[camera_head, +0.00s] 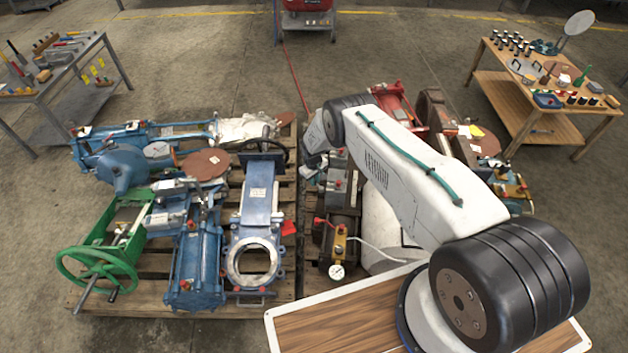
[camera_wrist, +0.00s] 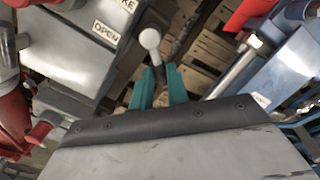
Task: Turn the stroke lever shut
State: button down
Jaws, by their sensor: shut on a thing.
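In the wrist view, my gripper (camera_wrist: 159,82) has two teal fingers closed on the stroke lever, just below its pale ball knob (camera_wrist: 149,38). The lever's lower shaft is hidden between and behind the fingers. A grey housing (camera_wrist: 65,60) stands just left of the lever. It bears an "OPEN" label (camera_wrist: 104,32) and, above it, a plate (camera_wrist: 124,4) cut off by the frame, ending in "KE".
Red parts (camera_wrist: 15,110) lie at the left of the wrist view, and a blue machine with a steel rod (camera_wrist: 235,70) is close at the right. Blue valves and cylinders (camera_head: 200,262) crowd the left pallet, beside a green handwheel (camera_head: 98,277). Tables stand at both sides.

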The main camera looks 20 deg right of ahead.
jog(key=c, duration=1.4)
grip_release()
jog(key=shift+o, duration=0.2)
notch_tip(320, 180, up, 8)
jog(key=shift+a+f, duration=0.1)
jog(key=shift+a, duration=0.05)
jog(key=shift+s, duration=0.1)
